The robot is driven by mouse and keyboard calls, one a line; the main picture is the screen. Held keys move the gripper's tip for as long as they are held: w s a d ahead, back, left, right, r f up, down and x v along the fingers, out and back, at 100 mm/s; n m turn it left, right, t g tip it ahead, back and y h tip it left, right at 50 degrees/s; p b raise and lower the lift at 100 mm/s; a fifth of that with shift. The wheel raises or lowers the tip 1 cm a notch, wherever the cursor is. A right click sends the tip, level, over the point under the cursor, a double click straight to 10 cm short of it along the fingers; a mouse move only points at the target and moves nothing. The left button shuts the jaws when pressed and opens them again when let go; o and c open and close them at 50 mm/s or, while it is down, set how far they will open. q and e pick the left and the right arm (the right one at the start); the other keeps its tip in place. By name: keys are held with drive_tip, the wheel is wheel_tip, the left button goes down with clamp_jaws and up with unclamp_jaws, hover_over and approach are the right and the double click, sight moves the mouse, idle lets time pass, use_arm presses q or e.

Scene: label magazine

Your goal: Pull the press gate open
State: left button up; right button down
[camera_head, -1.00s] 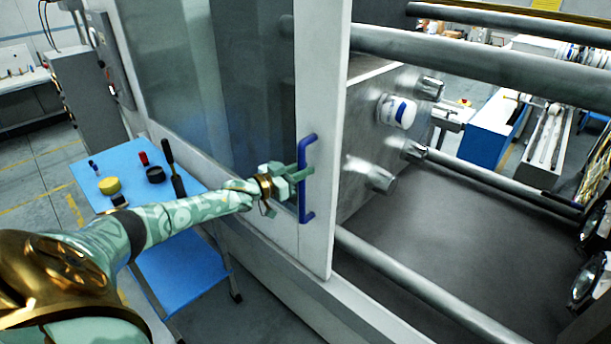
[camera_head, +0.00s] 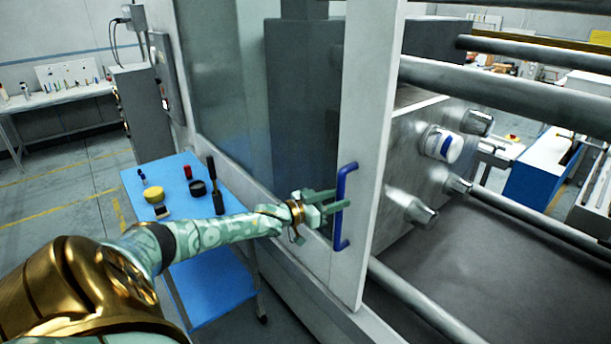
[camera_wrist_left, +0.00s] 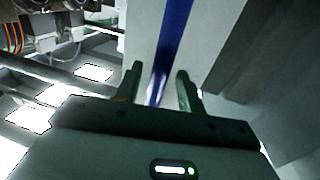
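The press gate (camera_head: 368,130) is a tall pale panel with a window. Its upright blue handle (camera_head: 341,232) is near its right edge, and the press inside shows openly to the right of that edge. My left gripper (camera_head: 338,201) is at the middle of the handle. In the left wrist view the blue handle (camera_wrist_left: 172,35) runs down between the two spread fingers of my left gripper (camera_wrist_left: 160,82), with a gap showing on each side. How deep the handle sits between the fingers is unclear. My right gripper is not in view.
A blue-topped cart (camera_head: 205,290) stands left of the gate below my left arm, with a yellow tub (camera_head: 153,194) and small items on top. Thick steel bars (camera_head: 500,90) cross the press to the right. Open floor (camera_head: 60,190) lies at far left.

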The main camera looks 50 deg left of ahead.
use_arm(q)
drive_tip(key=p+v, duration=0.1)
drive_tip(key=v, duration=1.3)
drive_tip(key=shift+s, duration=0.25)
drive_tip(key=shift+a, duration=0.1)
